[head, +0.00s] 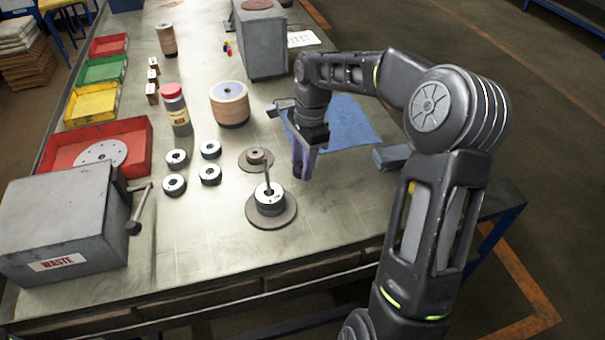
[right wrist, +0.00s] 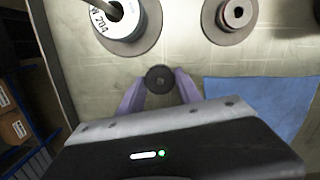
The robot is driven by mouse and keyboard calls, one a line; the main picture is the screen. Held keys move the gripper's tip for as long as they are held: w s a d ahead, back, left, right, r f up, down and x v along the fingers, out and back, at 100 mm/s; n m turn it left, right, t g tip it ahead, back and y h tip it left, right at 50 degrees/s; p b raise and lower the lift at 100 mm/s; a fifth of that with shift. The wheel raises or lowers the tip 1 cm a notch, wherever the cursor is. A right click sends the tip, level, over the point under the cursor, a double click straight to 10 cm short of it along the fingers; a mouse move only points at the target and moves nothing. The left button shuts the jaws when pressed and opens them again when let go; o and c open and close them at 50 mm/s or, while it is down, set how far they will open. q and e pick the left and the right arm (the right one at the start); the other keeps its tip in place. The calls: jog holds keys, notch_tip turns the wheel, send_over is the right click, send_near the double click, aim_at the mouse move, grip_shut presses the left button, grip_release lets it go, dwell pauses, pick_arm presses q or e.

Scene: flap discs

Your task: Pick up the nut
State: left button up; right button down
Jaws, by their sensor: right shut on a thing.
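My right gripper (head: 303,164) points down over the table, to the right of the disc stacks. A spindle with a disc stack (head: 270,200) stands to the left of the gripper. A lower dark disc with a hub (head: 256,158) lies behind it. My left gripper is not in view.
A blue cloth (head: 345,122) lies right of the gripper, with a grey block (head: 391,157) at the edge. Several small discs (head: 175,159) stand left. A grey WASTE box (head: 60,225) is front left, near coloured trays (head: 141,150). The front middle is clear.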

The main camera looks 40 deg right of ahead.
notch_tip(320, 180, up, 6)
jog(key=shift+f, duration=0.25)
dwell(0.5)
